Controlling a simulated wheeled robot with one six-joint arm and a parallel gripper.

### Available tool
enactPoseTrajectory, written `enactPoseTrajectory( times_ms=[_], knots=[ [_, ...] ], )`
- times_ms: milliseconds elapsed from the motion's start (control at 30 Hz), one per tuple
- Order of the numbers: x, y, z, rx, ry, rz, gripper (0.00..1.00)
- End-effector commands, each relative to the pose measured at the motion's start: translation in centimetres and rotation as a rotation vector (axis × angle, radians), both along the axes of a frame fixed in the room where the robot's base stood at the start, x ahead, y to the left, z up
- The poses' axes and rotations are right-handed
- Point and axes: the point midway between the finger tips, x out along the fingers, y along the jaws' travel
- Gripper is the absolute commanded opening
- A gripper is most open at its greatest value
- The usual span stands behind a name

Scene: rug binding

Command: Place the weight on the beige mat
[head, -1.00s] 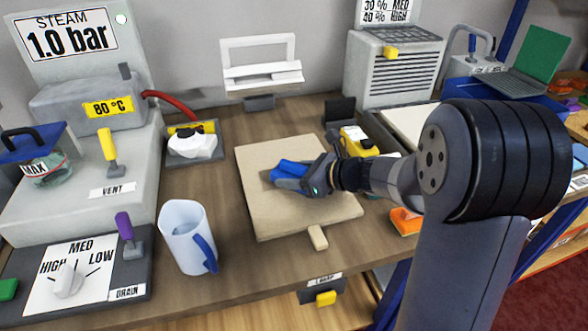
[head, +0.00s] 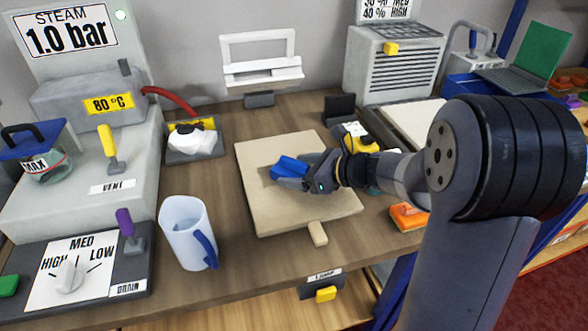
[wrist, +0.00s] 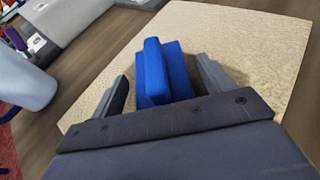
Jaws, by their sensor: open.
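The blue weight (head: 288,166) rests on the beige mat (head: 262,211), near its middle. In the wrist view the weight (wrist: 156,72) is a blue block with a raised ridge, lying on the pale speckled surface of the mat (wrist: 255,45). My gripper (head: 290,182) is low over the mat at the weight. In the wrist view its two fingers (wrist: 165,86) stand apart on either side of the weight, with visible gaps. In the head view the gripper hides part of the weight.
A white jug (head: 184,235) with a blue handle stands left of the mat. A white-topped iron-like object (head: 193,139) sits behind it on a dark stand. A yellow item (head: 360,138) and an orange block (head: 408,217) lie to the right. A wooden tab (head: 318,233) sticks out at the mat's front.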

Motion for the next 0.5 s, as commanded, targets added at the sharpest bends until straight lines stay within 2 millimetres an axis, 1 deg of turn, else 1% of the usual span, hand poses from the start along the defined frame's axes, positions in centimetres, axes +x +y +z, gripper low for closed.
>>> enactPoseTrajectory(
  times_ms=[33, 100, 300, 500],
  knots=[
    [-0.4, -1.0, 0.6, 0.0, -0.003, -0.006, 0.76],
    [-1.1, -2.2, 1.2, -0.001, -0.002, -0.006, 0.76],
    [-3.0, -5.7, 2.7, 0.0, -0.002, -0.006, 0.76],
    [-4.3, -7.9, 3.8, 0.0, -0.001, -0.004, 0.76]
  ],
)
